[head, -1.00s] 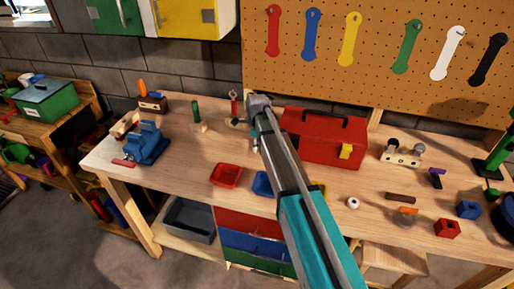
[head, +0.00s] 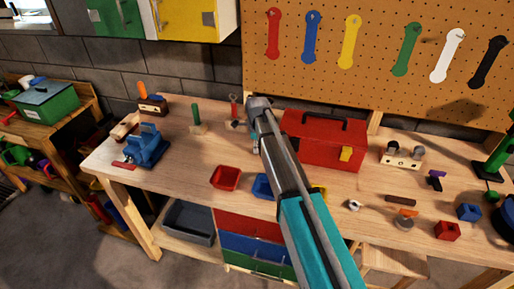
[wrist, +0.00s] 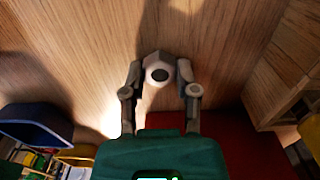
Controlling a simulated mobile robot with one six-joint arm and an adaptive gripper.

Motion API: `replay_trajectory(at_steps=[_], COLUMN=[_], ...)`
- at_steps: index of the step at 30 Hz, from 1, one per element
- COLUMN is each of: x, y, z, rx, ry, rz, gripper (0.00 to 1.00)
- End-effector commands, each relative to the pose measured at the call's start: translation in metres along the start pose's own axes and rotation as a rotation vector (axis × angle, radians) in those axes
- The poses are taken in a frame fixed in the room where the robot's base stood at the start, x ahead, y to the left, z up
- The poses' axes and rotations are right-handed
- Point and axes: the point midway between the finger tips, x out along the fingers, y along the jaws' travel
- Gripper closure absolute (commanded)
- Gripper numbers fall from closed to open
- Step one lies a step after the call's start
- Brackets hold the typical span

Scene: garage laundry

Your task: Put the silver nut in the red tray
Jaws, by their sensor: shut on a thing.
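In the wrist view my gripper (wrist: 158,78) is shut on a grey six-sided nut with a dark round hole, the silver nut (wrist: 158,61). Its two fingers press the nut from either side above or at the wood; the gap cannot be told. In the head view my arm hides the fingers and the held nut. The red tray (head: 225,178) sits on the bench, left of my arm, and looks empty.
A blue tray (head: 263,187) stands right of the red one, with a yellow tray partly behind my arm. The red toolbox (head: 323,140) is close on the right. Another pale nut-like piece (head: 354,206) lies right of my arm. A blue vise (head: 147,147) stands left.

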Motion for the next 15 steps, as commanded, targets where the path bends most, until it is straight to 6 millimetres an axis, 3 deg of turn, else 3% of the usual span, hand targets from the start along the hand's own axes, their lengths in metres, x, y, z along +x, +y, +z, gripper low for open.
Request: replay_trajectory(at_steps=[15], x=[-0.034], y=[0.0], z=[0.0], rx=[0.0], ry=[0.0], rz=[0.0], gripper=[1.0])
